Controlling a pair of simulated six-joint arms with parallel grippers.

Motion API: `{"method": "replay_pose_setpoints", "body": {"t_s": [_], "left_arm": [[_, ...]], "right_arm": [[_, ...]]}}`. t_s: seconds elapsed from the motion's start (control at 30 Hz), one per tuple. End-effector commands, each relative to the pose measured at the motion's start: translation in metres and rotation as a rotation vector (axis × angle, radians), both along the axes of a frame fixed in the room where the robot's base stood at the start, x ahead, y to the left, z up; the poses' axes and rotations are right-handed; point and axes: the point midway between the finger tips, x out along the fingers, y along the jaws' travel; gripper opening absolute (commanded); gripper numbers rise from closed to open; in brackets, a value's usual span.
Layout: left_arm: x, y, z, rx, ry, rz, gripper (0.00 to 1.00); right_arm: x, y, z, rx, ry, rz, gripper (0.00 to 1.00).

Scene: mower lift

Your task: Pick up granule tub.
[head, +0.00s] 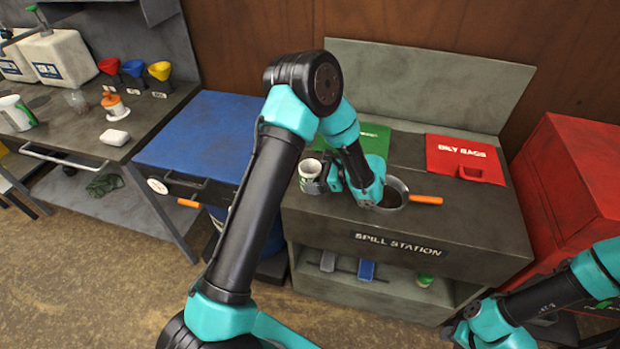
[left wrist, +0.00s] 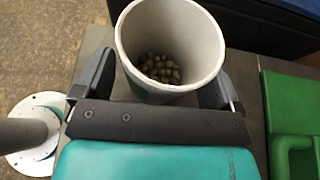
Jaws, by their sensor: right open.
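The granule tub (head: 309,168) is a white cup-like tub with a green mark, upright near the front left of the spill station top. In the left wrist view the granule tub (left wrist: 205,35) is open-topped, with brownish pellets at its bottom. My left gripper (head: 328,184) is at the tub. In the left wrist view its two fingers (left wrist: 158,88) stand on either side of the tub, very close to its wall; whether they press on it cannot be told. My right gripper (head: 458,332) is open and empty at the lower right, below the station.
A pan (head: 394,185) with an orange handle sits beside the left gripper, partly hidden by it. A green panel (head: 372,138) and a red oily rags panel (head: 450,150) lie behind. A blue chest (head: 205,135) adjoins on the left, a red cabinet (head: 575,180) on the right.

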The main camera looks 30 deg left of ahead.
Motion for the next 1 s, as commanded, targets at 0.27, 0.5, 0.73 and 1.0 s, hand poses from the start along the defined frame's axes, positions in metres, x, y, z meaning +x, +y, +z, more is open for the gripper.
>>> {"method": "replay_pose_setpoints", "body": {"t_s": [0.27,0.5,0.73,1.0], "left_arm": [[0.0,0.0,0.0,0.0,0.0,0.0,0.63],[0.0,0.0,0.0,0.0,0.0,0.0,0.44],[0.0,0.0,0.001,0.0,0.0,0.0,0.44],[0.001,0.0,0.022,0.001,-0.004,0.0,0.44]], "right_arm": [[0.0,0.0,0.0,0.0,0.0,0.0,0.43],[0.0,0.0,0.0,0.0,0.0,0.0,0.43],[0.0,0.0,0.0,0.0,0.0,0.0,0.43],[0.0,0.0,0.0,0.0,0.0,0.0,0.43]]}}
